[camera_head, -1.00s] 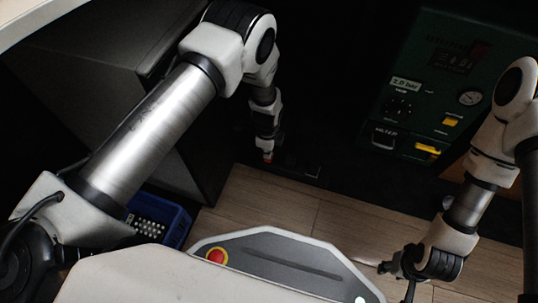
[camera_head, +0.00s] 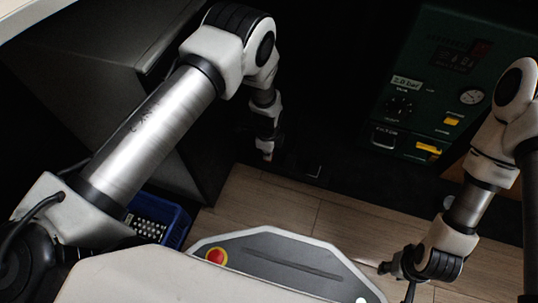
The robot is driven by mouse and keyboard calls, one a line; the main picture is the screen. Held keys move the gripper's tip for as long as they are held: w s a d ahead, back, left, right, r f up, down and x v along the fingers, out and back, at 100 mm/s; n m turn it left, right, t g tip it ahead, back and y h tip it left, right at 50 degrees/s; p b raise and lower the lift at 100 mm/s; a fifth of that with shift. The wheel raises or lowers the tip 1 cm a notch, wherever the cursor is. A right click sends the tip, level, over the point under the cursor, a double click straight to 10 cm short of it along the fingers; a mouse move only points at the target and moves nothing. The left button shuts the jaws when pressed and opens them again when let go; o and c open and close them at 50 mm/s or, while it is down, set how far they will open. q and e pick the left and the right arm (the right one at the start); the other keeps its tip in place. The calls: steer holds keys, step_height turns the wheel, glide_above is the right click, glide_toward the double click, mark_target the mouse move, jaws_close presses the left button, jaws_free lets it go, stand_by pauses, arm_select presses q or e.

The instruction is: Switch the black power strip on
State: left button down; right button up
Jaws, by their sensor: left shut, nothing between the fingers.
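The black power strip (camera_head: 313,171) lies on the dark floor strip just beyond the wooden boards, in the middle of the head view. It barely stands out from the dark floor, and I cannot make out its switch position. My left gripper (camera_head: 267,158) points down at the strip's left end, shut and empty. A small reddish spot shows at its fingertips; I cannot tell whether they touch the strip. My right gripper (camera_head: 396,278) is at the lower right above the wooden floor, away from the strip, with its fingers apart and nothing between them.
A dark green machine (camera_head: 420,115) with a gauge, a knob and yellow parts stands at the back right. A blue crate (camera_head: 178,229) is on the floor at the lower left, beside a grey cabinet (camera_head: 150,120). The wooden floor (camera_head: 290,207) is clear between.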

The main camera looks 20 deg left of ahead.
arm_select(q)
steer(key=shift+f+b, duration=0.3)
steer(key=shift+f, duration=0.3)
stand_by(0.3)
steer(key=shift+r, duration=0.1)
step_height(320, 180, up, 3)
steer(key=p, duration=0.3)
steer(key=shift+p, duration=0.3)
step_height(320, 180, up, 4)
steer(key=p, duration=0.4)
steer(key=shift+p, duration=0.3)
